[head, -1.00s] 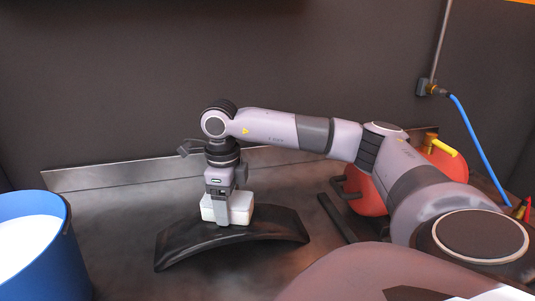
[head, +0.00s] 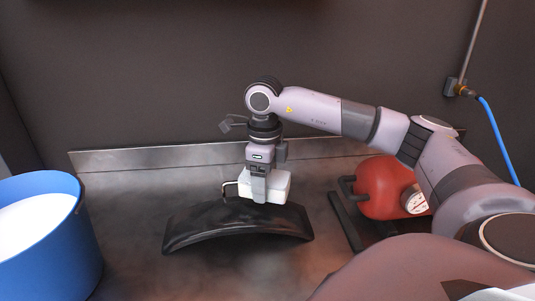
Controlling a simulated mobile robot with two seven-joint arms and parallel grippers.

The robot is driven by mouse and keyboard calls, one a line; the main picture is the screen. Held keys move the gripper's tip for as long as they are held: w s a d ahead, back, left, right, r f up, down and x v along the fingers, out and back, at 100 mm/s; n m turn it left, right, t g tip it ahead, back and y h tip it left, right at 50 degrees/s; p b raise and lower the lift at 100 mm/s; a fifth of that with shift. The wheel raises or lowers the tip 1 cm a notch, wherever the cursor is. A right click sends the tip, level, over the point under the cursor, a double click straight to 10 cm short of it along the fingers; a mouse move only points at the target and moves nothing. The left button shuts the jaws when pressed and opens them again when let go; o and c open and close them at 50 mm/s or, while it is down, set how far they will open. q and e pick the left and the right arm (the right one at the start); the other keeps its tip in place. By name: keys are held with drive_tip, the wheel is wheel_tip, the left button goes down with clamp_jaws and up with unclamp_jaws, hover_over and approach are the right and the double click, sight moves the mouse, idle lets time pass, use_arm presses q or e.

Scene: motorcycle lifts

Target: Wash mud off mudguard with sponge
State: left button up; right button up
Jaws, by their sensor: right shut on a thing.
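The black curved mudguard (head: 205,226) lies arched on the metal bench in the middle of the head view. My right gripper (head: 259,192) points down over the mudguard's right half, shut on a white block-shaped sponge (head: 281,184). The sponge is at the mudguard's upper surface; I cannot tell if it touches. Mud is hard to make out on the dark mudguard. My left gripper is not in view.
A blue bucket (head: 75,262) with white contents stands at the left. A red tank with a gauge (head: 380,190) is at the right. The metal bench (head: 120,185) has a low back lip against a dark wall. A blue hose (head: 499,138) hangs at the right.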

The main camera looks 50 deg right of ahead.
drive_tip(key=shift+r+p, duration=0.3)
drive_tip(key=shift+r, duration=0.35)
wheel_tip(320, 180, up, 2)
drive_tip(key=shift+p, duration=0.7)
drive_tip(key=shift+r, duration=0.95)
